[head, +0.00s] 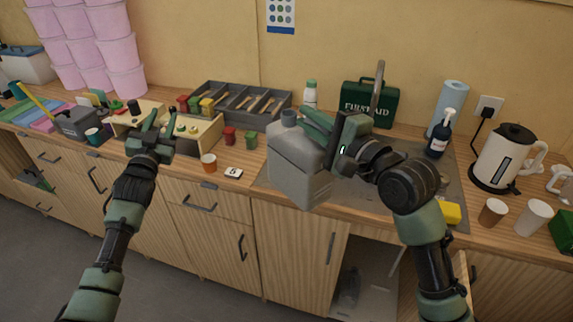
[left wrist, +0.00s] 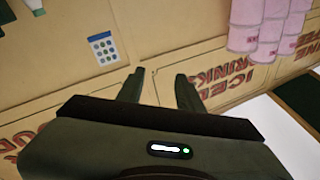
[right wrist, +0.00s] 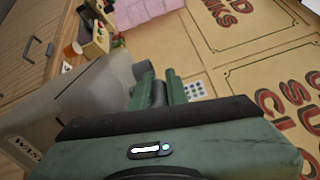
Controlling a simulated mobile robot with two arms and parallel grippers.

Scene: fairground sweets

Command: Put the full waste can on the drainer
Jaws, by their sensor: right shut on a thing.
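The waste can is a grey jerrycan (head: 297,168) with a capped neck, in the middle of the head view. In the right wrist view the can (right wrist: 75,105) shows part of a label reading "WAS". My right gripper (head: 312,122) is shut on it near the top; the grip itself is partly hidden. My left gripper (head: 154,128) is open and empty, above the counter to the left.
An orange cup (head: 209,162) and a white number card (head: 233,173) stand left of the can. A tap (head: 378,92), green first aid box (head: 362,106) and spray bottle (head: 440,135) are behind or right. A kettle (head: 505,155) and cups stand further right. A cupboard below is open.

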